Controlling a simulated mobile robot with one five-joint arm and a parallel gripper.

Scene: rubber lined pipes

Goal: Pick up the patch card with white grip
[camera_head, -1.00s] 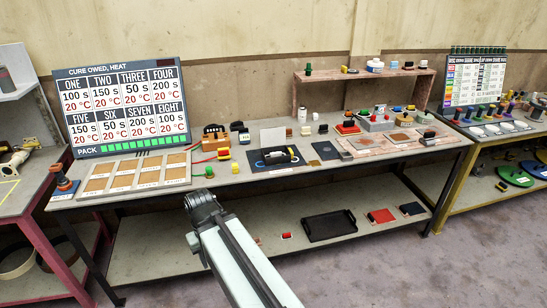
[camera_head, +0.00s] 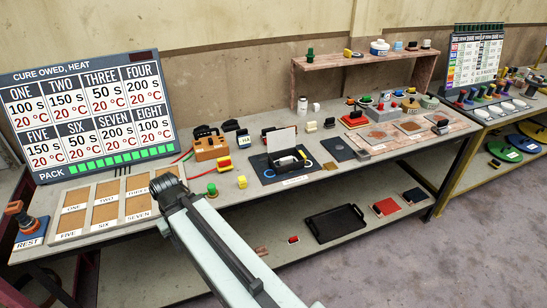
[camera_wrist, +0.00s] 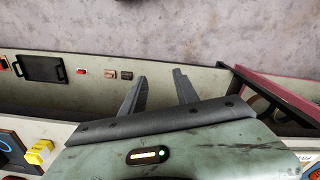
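A small pale-gripped piece (camera_head: 311,127), which may be the patch card with white grip, stands on the bench behind the black mat. It is too small to be sure. Another small dark piece with a pale part (camera_head: 441,127) stands at the bench's right end. My gripper (camera_wrist: 160,86) is open and empty in the wrist view, its two dark fingers apart over the lower shelf and floor. In the head view my arm's end is at the bench's front edge, near the numbered pads, well left of both pieces; its fingers are hidden there.
A heat sign (camera_head: 88,115) stands at the back left. A black tray (camera_head: 335,224) lies on the lower shelf.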

